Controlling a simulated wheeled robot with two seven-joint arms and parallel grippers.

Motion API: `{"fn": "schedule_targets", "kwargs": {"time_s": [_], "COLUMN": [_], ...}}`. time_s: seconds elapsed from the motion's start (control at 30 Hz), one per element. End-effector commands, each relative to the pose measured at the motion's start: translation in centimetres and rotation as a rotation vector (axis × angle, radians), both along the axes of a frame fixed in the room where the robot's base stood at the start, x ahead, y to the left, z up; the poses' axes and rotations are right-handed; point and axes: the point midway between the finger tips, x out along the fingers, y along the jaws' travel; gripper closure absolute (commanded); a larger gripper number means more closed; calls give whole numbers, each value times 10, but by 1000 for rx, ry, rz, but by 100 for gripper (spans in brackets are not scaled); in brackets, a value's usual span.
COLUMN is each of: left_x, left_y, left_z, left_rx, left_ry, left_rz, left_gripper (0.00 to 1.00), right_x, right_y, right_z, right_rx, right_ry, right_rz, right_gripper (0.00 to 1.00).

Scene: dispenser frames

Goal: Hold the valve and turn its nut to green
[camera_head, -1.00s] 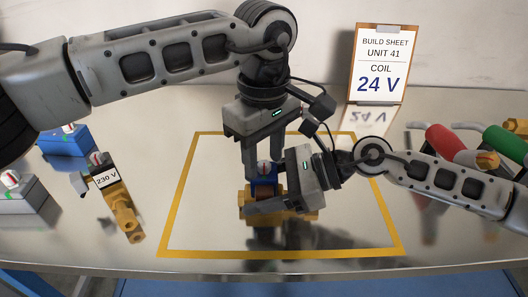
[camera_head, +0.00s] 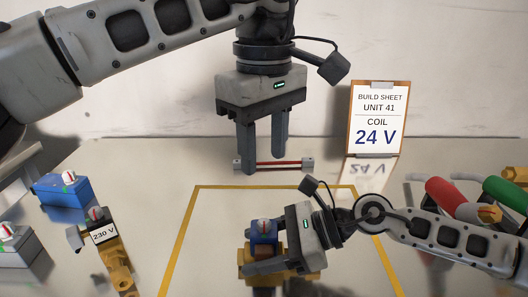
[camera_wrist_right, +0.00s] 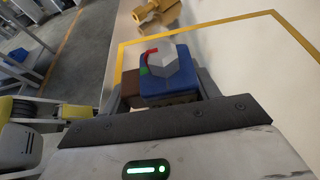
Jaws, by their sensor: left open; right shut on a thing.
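The brass valve (camera_head: 247,255) stands inside the yellow outline with a brown coil and a blue top (camera_head: 264,239). A small whitish nut (camera_head: 264,226) sits on the blue top. In the right wrist view the grey nut (camera_wrist_right: 165,62) sits on the blue top (camera_wrist_right: 172,93), beside a red mark and a green mark (camera_wrist_right: 144,71). My right gripper (camera_head: 265,257) is shut on the valve from the right; it hides part of the coil and body. My left gripper (camera_head: 263,165) is open and empty, above and behind the valve, clear of the nut.
A bar with red stripes and grey ends (camera_head: 307,164) lies behind the outline, partly behind my left fingers. A 230 V valve (camera_head: 116,266), a blue block (camera_head: 61,188) and a grey block (camera_head: 14,250) stand left. Red (camera_head: 448,194) and green (camera_head: 503,190) handles lie right. The build sheet (camera_head: 377,105) stands behind.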

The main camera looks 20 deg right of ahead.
Motion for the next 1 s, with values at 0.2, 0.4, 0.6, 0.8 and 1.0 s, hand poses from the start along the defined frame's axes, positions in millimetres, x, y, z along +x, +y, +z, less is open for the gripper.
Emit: {"fn": "schedule_targets", "kwargs": {"time_s": [0.2, 0.4, 0.6, 0.8, 1.0], "left_x": [0, 0, 0, 0, 0], "left_y": [0, 0, 0, 0, 0], "left_z": [0, 0, 0, 0, 0], "left_rx": [0, 0, 0, 0, 0], "left_ry": [0, 0, 0, 0, 0], "left_rz": [0, 0, 0, 0, 0], "left_gripper": [58, 58, 58, 58, 58], "right_x": [0, 0, -1, -8, -20], "right_y": [0, 0, -3, -31, -70], "right_z": [0, 0, 1, 12, 27], "right_rx": [0, 0, -1, -5, -7], "right_ry": [1, 0, 1, 1, 6], "right_rz": [1, 1, -1, -4, -4], "right_gripper": [29, 15, 15, 15, 15]}}
